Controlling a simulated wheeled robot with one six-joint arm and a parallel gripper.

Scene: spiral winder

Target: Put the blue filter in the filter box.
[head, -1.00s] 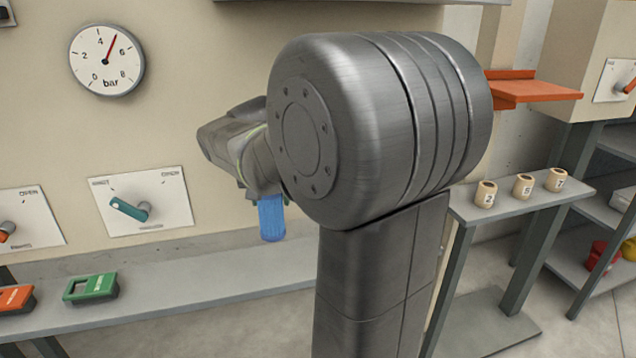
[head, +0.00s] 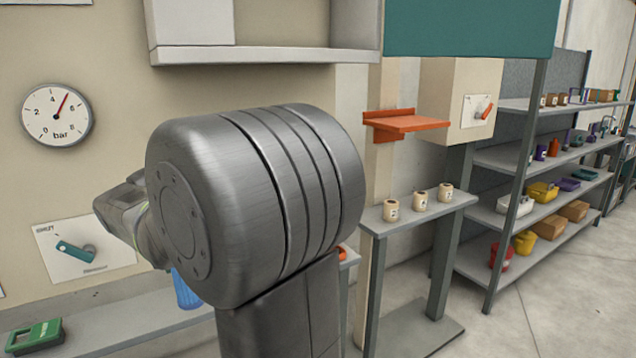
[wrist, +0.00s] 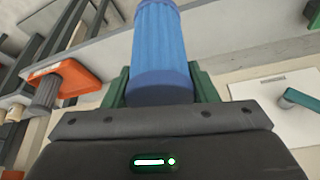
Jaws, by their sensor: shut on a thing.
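The blue filter (wrist: 160,50) is a ribbed blue cylinder held between the green fingers of my gripper (wrist: 160,85) in the wrist view. In the head view the filter (head: 186,290) shows below my arm, above or in front of the grey bench; its upper part is hidden by the arm. The jaws themselves are hidden in the head view. I cannot make out which container is the filter box; a green open-topped holder (head: 35,337) lies on the bench at the lower left.
A pressure gauge (head: 57,114) and a teal lever (head: 75,250) are on the wall at left. An orange shelf (head: 405,124) juts out above a narrow stand (head: 445,204) with three numbered cups. A tall rack (head: 545,165) with boxes and bins stands at right. The floor (head: 545,310) before it is clear.

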